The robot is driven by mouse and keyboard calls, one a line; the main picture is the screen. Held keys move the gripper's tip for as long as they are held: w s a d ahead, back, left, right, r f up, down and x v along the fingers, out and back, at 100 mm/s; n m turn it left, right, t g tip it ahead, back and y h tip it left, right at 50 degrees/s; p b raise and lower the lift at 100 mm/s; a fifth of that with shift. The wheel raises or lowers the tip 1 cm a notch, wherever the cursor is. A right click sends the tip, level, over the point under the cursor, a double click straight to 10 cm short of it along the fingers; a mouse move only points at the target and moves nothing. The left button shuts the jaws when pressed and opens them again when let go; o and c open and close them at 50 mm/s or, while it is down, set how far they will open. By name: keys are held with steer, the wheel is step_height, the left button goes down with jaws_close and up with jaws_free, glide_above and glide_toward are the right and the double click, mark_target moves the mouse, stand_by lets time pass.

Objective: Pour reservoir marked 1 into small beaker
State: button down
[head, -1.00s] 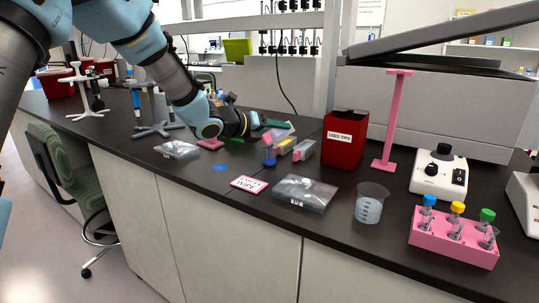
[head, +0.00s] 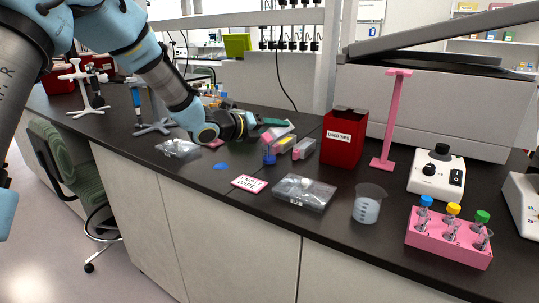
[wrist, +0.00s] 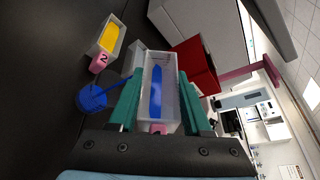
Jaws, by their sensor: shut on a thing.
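My gripper (wrist: 162,105) has green fingers and is shut on a clear reservoir (wrist: 168,72) with blue liquid inside. The reservoir's pink tag (wrist: 160,128) shows, but its number cannot be read. In the head view the held reservoir (head: 278,134) is raised off the bench and tilted. A small blue cup-like vessel (wrist: 91,98), perhaps the small beaker, stands beside it at the left in the wrist view. It also shows just below the held reservoir in the head view (head: 269,158). A larger clear graduated beaker (head: 368,205) stands farther right, apart from my gripper.
A yellow-filled reservoir marked 2 (wrist: 108,36) and another pale reservoir (wrist: 135,58) stand close by. A red used-tips bin (head: 343,145) is to the right. A bagged item (head: 304,193), a label card (head: 249,183) and a pink tube rack (head: 447,243) lie nearer the front edge.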

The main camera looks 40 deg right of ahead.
steer(key=shift+w+n+g+p, duration=0.2)
steer(key=shift+n+g+p, duration=0.1)
steer(key=shift+n+p, duration=0.4)
steer(key=shift+f, duration=0.1)
stand_by(1.0)
steer(key=m+b, duration=0.1)
steer(key=b, duration=0.1)
steer(key=shift+s+f+b, duration=0.2)
steer(key=shift+b, duration=0.1)
steer(key=shift+r+m+t+b, duration=0.2)
steer(key=shift+m+t+b, duration=0.4)
steer(key=shift+m+b, duration=0.15)
steer(key=m+b, duration=0.1)
steer(key=b, duration=0.1)
steer(key=m+t+y+b, duration=0.1)
steer(key=b, duration=0.2)
steer(key=shift+s+f, duration=0.2)
steer(key=shift+f, duration=0.2)
steer(key=shift+r+m+t+b, duration=0.1)
steer(key=shift+m+t+b, duration=0.3)
steer(key=shift+b, duration=0.85)
steer(key=shift+r, duration=0.3)
steer(key=shift+f, duration=0.1)
